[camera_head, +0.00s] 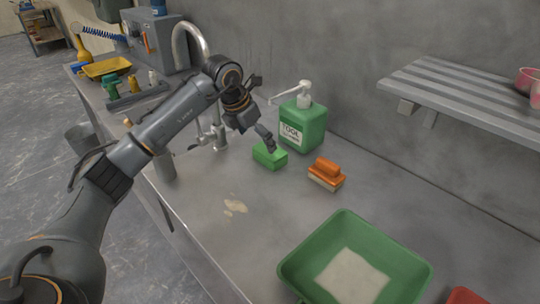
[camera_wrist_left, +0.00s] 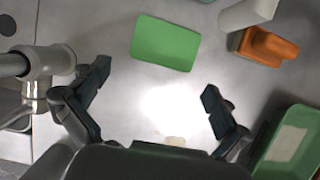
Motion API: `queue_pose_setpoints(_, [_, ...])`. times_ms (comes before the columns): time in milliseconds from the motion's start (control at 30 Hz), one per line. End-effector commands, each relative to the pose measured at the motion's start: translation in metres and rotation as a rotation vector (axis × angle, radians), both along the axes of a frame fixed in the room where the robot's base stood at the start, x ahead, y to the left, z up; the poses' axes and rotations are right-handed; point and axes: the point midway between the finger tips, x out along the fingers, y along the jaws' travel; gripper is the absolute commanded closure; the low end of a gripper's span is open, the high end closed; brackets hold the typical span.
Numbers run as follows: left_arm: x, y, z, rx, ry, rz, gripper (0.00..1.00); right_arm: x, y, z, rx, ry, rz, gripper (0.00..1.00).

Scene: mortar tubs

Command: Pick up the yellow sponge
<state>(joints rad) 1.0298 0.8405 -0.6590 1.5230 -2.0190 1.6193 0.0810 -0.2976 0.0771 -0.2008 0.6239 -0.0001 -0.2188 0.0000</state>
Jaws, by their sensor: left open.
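No yellow sponge shows in either view. A green, sponge-like block (camera_head: 270,155) lies flat on the grey counter, in front of the green soap bottle. It also shows in the left wrist view as a green rectangle (camera_wrist_left: 166,43), top centre, fully uncovered. My left gripper (camera_wrist_left: 155,84) is open and empty. In the left wrist view its two dark fingers are wide apart, and the block lies beyond their tips, not between them. My right gripper is not in view.
A green pump bottle (camera_head: 303,128) stands behind the block. An orange brush (camera_head: 326,173) lies to its right. A green tub (camera_head: 300,262) stands front right. A tap (camera_head: 192,45) rises behind my left arm. A pale stain (camera_head: 235,207) marks the otherwise clear counter front.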

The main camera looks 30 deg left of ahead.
Motion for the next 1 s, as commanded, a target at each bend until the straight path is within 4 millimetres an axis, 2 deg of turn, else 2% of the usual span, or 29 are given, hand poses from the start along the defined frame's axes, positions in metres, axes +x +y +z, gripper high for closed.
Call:
queue_pose_setpoints(33, [0.002, -0.002, -0.007, -0.001, 0.003, 0.0, 0.0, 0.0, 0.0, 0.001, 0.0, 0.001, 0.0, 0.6])
queue_pose_setpoints(267, [0.009, -0.004, -0.021, -0.001, 0.002, -0.001, 0.0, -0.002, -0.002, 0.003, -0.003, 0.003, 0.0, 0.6])
queue_pose_setpoints(600, [0.026, -0.013, -0.061, 0.001, 0.001, -0.001, 0.0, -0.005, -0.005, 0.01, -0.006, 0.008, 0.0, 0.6])
queue_pose_setpoints(867, [0.027, -0.013, -0.063, 0.001, 0.0, -0.001, 0.0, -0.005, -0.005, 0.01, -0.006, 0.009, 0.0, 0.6])
queue_pose_setpoints(933, [0.027, -0.013, -0.063, 0.001, 0.0, -0.001, 0.14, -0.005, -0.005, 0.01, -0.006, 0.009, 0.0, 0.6])
queue_pose_setpoints(1000, [0.027, -0.013, -0.063, 0.001, 0.0, -0.001, 0.22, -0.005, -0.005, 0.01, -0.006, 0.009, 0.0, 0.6])
